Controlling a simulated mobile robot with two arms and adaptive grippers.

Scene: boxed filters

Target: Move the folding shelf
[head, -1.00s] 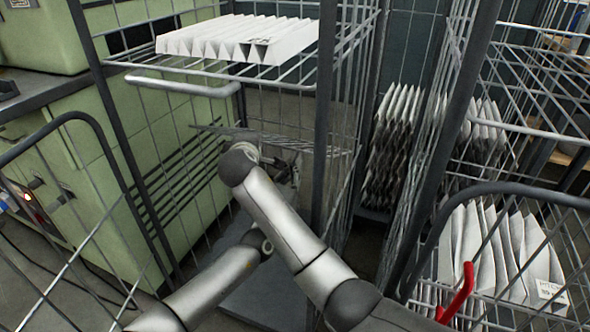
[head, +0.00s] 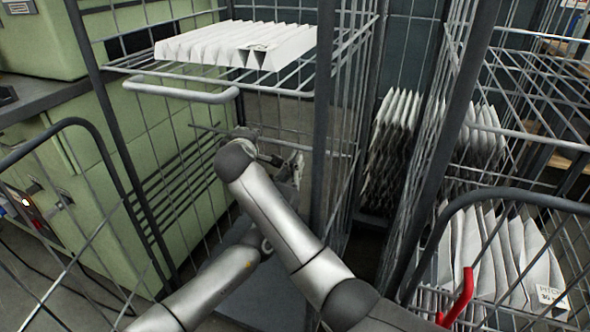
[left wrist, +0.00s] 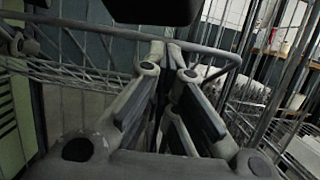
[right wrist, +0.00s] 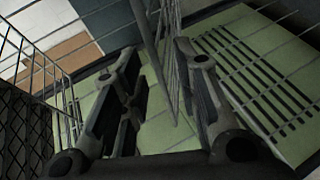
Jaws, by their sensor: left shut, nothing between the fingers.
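The folding shelf (head: 325,154) is a wire shelf inside the left cage trolley, below its upper shelf. In the head view it is almost edge-on, a thin line partly hidden by my arm. In the left wrist view its wire mesh (left wrist: 75,78) shows left of the fingers. My left gripper (head: 290,165) is inside the trolley just below the shelf line; the left wrist view shows its fingertips (left wrist: 172,45) together, close to a grey bar, with nothing held. Whether they touch it I cannot tell. My right gripper (right wrist: 157,52) has its fingers apart and empty, near wire mesh.
White pleated filters (head: 235,44) lie on the upper shelf (head: 170,70). More filters (head: 505,255) stand in the right trolley, beside a red handle (head: 460,295). A green machine (head: 95,160) stands close at the left. Trolley posts and mesh surround my arm.

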